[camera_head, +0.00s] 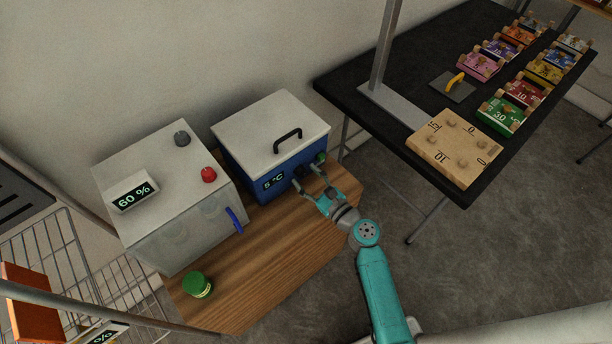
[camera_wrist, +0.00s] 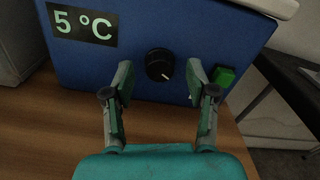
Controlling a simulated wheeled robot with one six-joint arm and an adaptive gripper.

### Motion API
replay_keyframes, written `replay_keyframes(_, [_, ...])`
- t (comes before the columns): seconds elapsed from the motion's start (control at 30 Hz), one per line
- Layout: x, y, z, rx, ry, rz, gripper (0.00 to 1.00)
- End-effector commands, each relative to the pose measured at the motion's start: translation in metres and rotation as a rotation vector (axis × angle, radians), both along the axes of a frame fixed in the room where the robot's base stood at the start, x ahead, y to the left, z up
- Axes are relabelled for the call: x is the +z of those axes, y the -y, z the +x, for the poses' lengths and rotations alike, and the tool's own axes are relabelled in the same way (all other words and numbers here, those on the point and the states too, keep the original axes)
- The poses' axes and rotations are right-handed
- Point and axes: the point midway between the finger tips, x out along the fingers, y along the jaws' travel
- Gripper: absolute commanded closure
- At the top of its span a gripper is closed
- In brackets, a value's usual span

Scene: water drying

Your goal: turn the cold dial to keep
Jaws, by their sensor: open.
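The cold box (camera_head: 250,170) is blue with a white lid and a black handle, and stands on a wooden table. Its display (camera_wrist: 82,25) reads 5 °C in the wrist view. The black cold dial (camera_wrist: 159,65) is on the box's front face, with a pale pointer mark toward its lower right. My gripper (camera_wrist: 160,80) is open, with its fingertips to the left and right of the dial and a gap on each side. In the head view my gripper (camera_head: 312,187) is at the front of the box, and the dial is hard to make out there.
A green square button (camera_wrist: 223,77) sits right of the dial, close to my right finger. A grey box (camera_head: 165,205) with a 60 % display, a red knob and a blue lever stands left. A green-lidded jar (camera_head: 196,285) is on the wooden table (camera_head: 265,265). A black table (camera_head: 400,70) stands right.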

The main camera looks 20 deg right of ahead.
Motion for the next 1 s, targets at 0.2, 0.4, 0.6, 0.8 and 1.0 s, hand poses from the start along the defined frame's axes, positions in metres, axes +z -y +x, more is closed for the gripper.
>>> replay_keyframes(0.2, [0.0,-0.0025,0.007,0.0,0.0,-0.001,0.43])
replay_keyframes(0.4, [0.0,-0.0024,0.0069,0.0,0.0,-0.001,0.43])
replay_keyframes(0.6, [0.0,-0.0024,0.0068,0.0,0.0,-0.001,0.93])
replay_keyframes(0.8, [-0.0001,-0.0025,0.0068,0.0,0.001,-0.004,1.0])
replay_keyframes(1.0, [-0.0001,-0.0027,0.0066,0.0,0.013,-0.041,1.0])
